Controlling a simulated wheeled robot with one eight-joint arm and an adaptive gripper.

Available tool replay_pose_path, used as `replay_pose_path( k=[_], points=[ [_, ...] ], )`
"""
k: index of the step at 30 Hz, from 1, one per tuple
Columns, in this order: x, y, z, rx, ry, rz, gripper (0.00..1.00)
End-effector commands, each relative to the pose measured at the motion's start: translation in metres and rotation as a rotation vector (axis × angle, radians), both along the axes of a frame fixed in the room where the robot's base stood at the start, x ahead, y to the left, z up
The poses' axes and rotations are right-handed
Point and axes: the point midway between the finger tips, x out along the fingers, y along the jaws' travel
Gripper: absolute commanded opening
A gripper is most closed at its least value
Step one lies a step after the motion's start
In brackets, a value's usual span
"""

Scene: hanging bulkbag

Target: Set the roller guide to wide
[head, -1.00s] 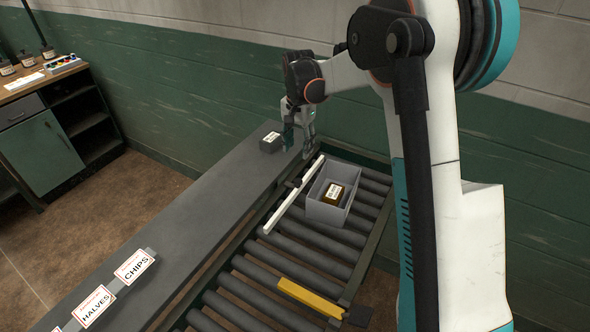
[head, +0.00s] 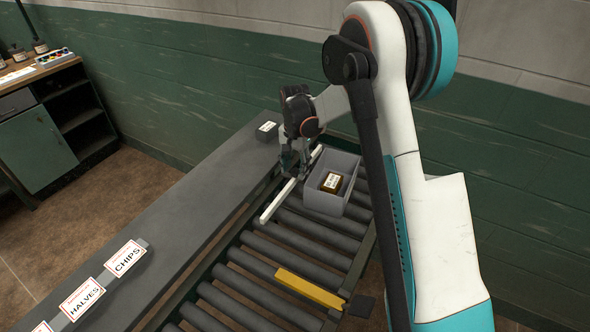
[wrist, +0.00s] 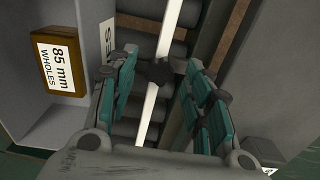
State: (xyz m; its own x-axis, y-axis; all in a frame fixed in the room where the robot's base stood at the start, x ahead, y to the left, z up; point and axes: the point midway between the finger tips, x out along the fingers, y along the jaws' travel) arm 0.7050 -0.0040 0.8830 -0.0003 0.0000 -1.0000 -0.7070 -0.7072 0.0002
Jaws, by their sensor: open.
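The roller guide is a long white bar (head: 278,201) lying lengthwise over the left part of the roller conveyor. In the wrist view the white bar (wrist: 151,112) runs between my fingers, with a dark knob (wrist: 160,74) on it. My gripper (head: 291,172) is open over the bar in the head view. In the wrist view my gripper (wrist: 160,68) has a finger on each side of the bar and knob. I cannot tell whether either finger touches. In the head view my gripper hides the knob. No position marking for wide is readable.
A grey bin (head: 322,202) holding a brown box (head: 332,182) stands on the rollers just right of the bar. The box reads "85 mm WHOLES" in the wrist view. A yellow bar (head: 309,288) crosses the nearer rollers. A grey counter (head: 190,205) runs along the left.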

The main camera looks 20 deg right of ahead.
Motion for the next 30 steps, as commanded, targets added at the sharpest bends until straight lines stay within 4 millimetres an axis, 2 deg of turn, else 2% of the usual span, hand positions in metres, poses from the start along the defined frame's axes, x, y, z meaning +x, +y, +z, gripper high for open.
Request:
replay_pose_path(
  k=[10, 16, 22, 30],
  points=[
    [0.000, 0.000, -0.003, 0.000, 0.000, 0.000, 0.46],
    [0.000, 0.000, -0.003, 0.000, 0.000, 0.000, 0.00],
    [0.002, 0.002, -0.003, 0.000, 0.000, 0.001, 0.00],
    [0.026, 0.026, -0.003, 0.001, -0.001, 0.001, 0.00]
  ],
)
